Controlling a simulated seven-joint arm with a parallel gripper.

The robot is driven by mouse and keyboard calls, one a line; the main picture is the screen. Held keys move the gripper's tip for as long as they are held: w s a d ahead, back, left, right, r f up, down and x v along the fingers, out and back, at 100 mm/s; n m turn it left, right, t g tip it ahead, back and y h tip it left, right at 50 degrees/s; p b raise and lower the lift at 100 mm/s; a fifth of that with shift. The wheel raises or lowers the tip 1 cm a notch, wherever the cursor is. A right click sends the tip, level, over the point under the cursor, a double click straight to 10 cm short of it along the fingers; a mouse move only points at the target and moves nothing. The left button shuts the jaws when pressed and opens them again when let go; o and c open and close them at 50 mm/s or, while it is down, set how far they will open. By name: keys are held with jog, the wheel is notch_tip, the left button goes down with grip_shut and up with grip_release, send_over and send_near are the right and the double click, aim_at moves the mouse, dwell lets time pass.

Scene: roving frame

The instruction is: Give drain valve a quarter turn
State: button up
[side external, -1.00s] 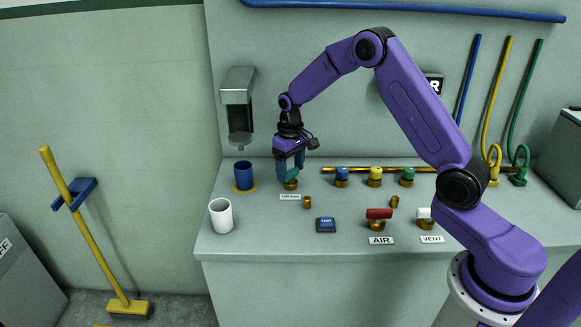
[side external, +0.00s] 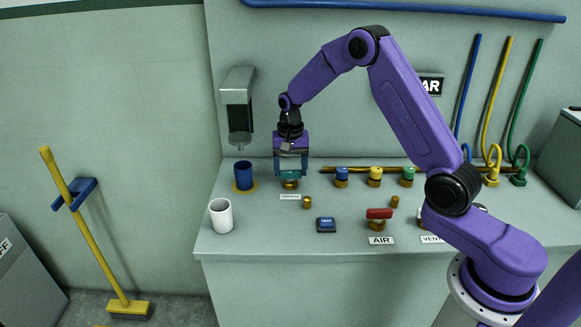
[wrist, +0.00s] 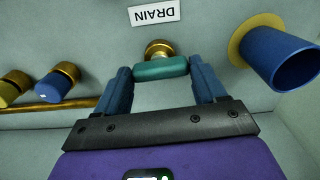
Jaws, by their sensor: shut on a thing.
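The drain valve has a teal handle (side external: 290,175) on a brass body (side external: 290,185), behind the DRAIN label (side external: 290,197). My gripper (side external: 290,172) points down over the valve, with its blue fingers shut on the teal handle. In the wrist view the teal handle (wrist: 160,68) lies crosswise between the two fingers (wrist: 160,80), one at each end. The brass body (wrist: 159,49) and the DRAIN label (wrist: 154,13) show beyond it.
A blue cup (side external: 243,176) stands close left of my gripper, under a wall dispenser (side external: 238,100). A white cup (side external: 221,216) is at the front left. Blue, yellow and green capped fittings (side external: 375,177) stand to the right. The red AIR valve (side external: 379,214) is front right.

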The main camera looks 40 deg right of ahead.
aim_at(291, 170)
jog(key=shift+r+m, duration=0.1)
jog(key=shift+m, duration=0.3)
jog(key=o, duration=1)
jog(key=shift+o, duration=0.2)
notch_tip(291, 170, up, 17)
jog(key=shift+r, duration=0.15)
jog(key=s+a+n, duration=1.1)
jog(key=s+a, duration=0.1)
jog(key=s, duration=0.5)
jog(key=s+d+f+n, duration=0.1)
jog(key=s+n, duration=0.4)
jog(key=s, duration=0.6)
jog(key=s+d+f+n, duration=0.2)
jog(key=s+f+n, duration=0.2)
jog(key=s, duration=0.7)
jog(key=shift+d+f+n, duration=0.2)
jog(key=shift+d+n, duration=0.05)
jog(key=shift+n, duration=0.65)
